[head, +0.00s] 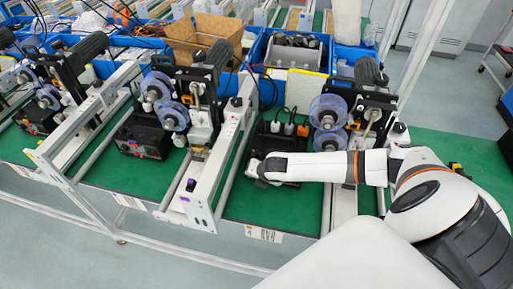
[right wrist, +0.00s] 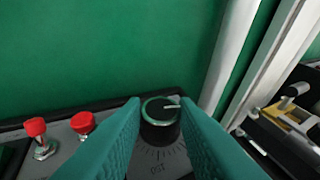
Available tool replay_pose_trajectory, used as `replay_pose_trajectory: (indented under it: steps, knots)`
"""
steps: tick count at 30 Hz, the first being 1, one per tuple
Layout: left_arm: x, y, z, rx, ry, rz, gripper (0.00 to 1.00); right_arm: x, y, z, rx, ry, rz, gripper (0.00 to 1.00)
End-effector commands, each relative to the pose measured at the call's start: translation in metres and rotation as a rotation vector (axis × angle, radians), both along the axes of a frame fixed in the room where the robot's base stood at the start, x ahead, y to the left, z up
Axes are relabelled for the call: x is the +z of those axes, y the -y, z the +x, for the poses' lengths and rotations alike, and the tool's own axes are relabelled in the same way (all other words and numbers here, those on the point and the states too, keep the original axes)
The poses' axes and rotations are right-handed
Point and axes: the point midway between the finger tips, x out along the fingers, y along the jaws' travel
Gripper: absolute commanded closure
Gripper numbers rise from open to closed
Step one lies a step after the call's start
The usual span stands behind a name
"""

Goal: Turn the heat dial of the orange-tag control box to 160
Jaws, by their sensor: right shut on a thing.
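The control box (head: 290,184) is dark and sits on the green bench, mostly hidden behind my right gripper and forearm in the head view. In the right wrist view its grey panel (right wrist: 66,138) carries a black round dial (right wrist: 160,130) with a white pointer line toward the right of the picture. Scale marks and a number, partly readable, lie below the dial. My right gripper (right wrist: 160,104) has its two teal fingers on either side of the dial, shut on it; it also shows in the head view (head: 257,171). My left gripper is not in view.
Two red-capped switches (right wrist: 83,123) stand left of the dial. A white rail (head: 222,165) runs left of the box. A label with orange (head: 264,234) is on the bench's front edge. Clear reels (head: 328,112) stand behind my forearm. Similar stations (head: 143,140) stand further left.

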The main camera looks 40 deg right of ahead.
Motion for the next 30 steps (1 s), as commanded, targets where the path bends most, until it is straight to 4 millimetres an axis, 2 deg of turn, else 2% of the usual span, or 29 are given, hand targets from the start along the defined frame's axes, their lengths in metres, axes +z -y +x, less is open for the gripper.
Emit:
replay_pose_trajectory:
  steps: [18,30]
  knots:
    - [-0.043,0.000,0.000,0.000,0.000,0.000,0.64,-0.008,0.004,-0.005,0.002,0.299,0.254,0.97]
    - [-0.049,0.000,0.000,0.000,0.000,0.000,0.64,-0.005,0.005,-0.005,0.000,0.343,0.291,0.97]
